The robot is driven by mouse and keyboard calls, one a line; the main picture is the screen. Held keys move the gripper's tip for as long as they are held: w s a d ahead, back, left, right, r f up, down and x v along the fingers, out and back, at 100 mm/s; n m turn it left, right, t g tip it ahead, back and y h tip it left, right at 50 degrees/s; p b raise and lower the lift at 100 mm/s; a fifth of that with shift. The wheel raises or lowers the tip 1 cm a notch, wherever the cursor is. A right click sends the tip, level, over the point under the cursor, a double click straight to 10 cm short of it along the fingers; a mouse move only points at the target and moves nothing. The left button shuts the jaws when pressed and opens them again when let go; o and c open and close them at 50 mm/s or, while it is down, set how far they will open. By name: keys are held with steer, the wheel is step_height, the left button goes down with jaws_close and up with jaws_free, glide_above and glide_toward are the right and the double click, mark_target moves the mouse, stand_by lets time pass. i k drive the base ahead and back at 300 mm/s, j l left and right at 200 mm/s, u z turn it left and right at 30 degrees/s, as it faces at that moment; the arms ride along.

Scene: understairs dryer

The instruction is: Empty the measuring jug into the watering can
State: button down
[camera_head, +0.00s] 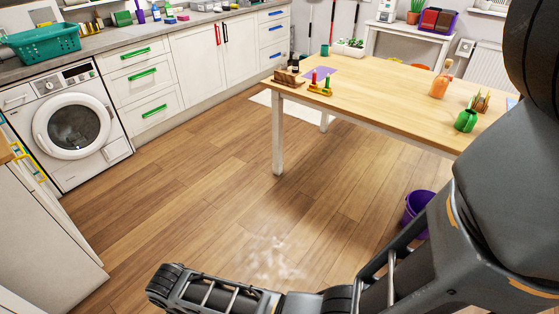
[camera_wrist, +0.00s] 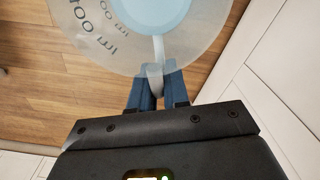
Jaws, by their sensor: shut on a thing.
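The measuring jug (camera_wrist: 205,42) fills the top of the wrist view, a clear round vessel with dark "ml" markings that appear upside down. A pale blue area (camera_wrist: 150,15) shows inside it; I cannot tell whether this is liquid or the base. My gripper (camera_wrist: 157,80) has its blue fingers shut on the jug's pale handle (camera_wrist: 158,50). Only part of the jug is in frame. In the head view my arm crosses the bottom and right, and the jug cannot be made out. I cannot identify a watering can in either view.
A purple bucket (camera_head: 416,205) stands on the floor beside my arm. A washing machine (camera_head: 75,125) and counter (camera_head: 120,42) line the left. The middle floor (camera_head: 210,190) is clear.

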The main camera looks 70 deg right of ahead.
mark_target(466, 120)
steer(key=z, duration=2.85)
